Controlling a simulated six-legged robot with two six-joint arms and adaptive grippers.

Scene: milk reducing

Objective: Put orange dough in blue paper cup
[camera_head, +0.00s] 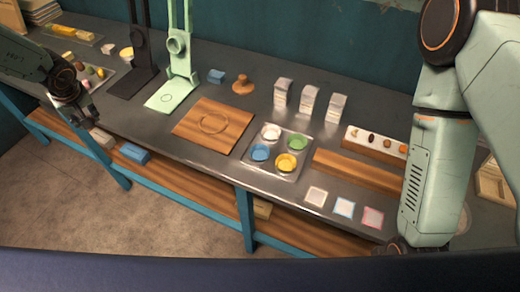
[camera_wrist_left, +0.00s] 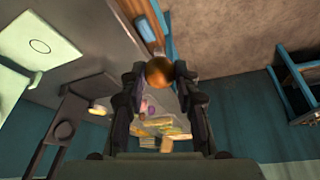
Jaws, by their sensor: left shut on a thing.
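The orange dough (camera_wrist_left: 159,70) is a round orange ball between the fingertips of my left gripper (camera_wrist_left: 155,77) in the left wrist view. The gripper is shut on it. In the head view my left gripper (camera_head: 78,112) is at the left, by the front edge of the counter, and the dough is not clear there. The blue paper cup (camera_head: 260,153) sits in the front left place of a metal tray (camera_head: 285,172), far to the right of this gripper. My right arm comes down at the right; only a dark part of its end shows, and its fingers cannot be made out.
White, green and yellow cups (camera_head: 286,162) share the tray. A wooden board (camera_head: 198,139) and a pale green stand (camera_head: 170,95) lie between my left gripper and the tray. Several dough balls (camera_head: 90,70) sit on a tray at the left. White cartons (camera_head: 309,101) stand behind the cups.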

